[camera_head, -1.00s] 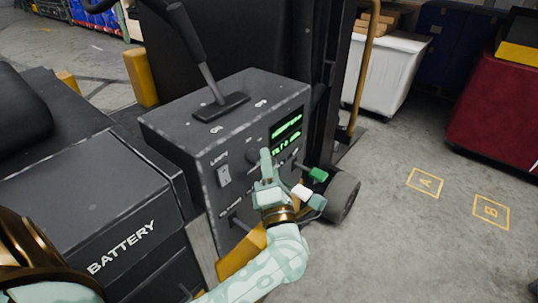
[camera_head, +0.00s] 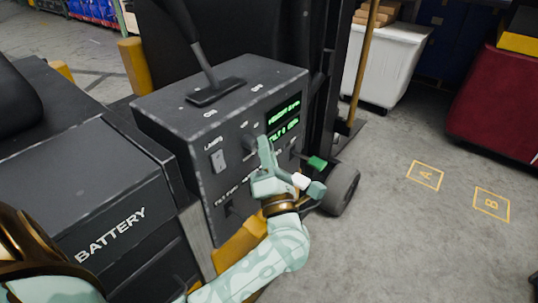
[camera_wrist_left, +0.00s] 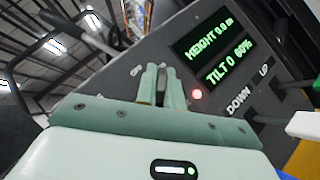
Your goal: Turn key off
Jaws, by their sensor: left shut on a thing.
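The dark grey control box (camera_head: 195,125) stands in the middle of the head view, with a green-lit display (camera_head: 283,120) reading height and tilt. My left gripper (camera_head: 264,145) is up against its front panel, below and left of the display. In the left wrist view its two pale green fingers (camera_wrist_left: 161,85) are shut on a small dark piece, which I take to be the key (camera_wrist_left: 160,92). The fingers hide most of it, so its turn angle is unclear. A red light (camera_wrist_left: 197,94) glows just right of the fingers. My right gripper is not in view.
A lights switch (camera_head: 218,160) sits to the left on the panel. A tall black lever (camera_head: 195,45) rises from the box top. Open floor lies right.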

